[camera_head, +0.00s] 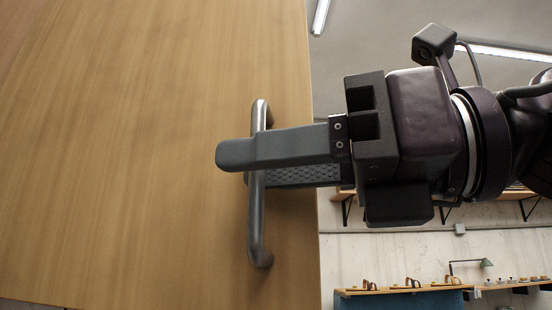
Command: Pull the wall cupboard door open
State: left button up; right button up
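The cupboard door (130,150) is a large pale wooden panel filling the left half of the head view. A grey metal bar handle (257,225) stands upright near its right edge. My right gripper (255,165) reaches in from the right. One dark finger crosses in front of the bar, and the other, with a textured pad, passes behind it. The fingers are close together and look shut on the bar's upper middle part, which the front finger hides. The cupboard's inside and body are not visible. My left gripper is not in view.
Past the door's right edge is the room. A far shelf (400,291) carries sandals and small items, with a green lamp (486,263) above. Ceiling lights (321,15) show at the top. My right arm covers much of the right side.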

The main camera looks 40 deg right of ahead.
jog(key=b+v, duration=0.2)
jog(key=v, duration=0.6)
jog(key=shift+w, duration=0.1)
dwell(0.4)
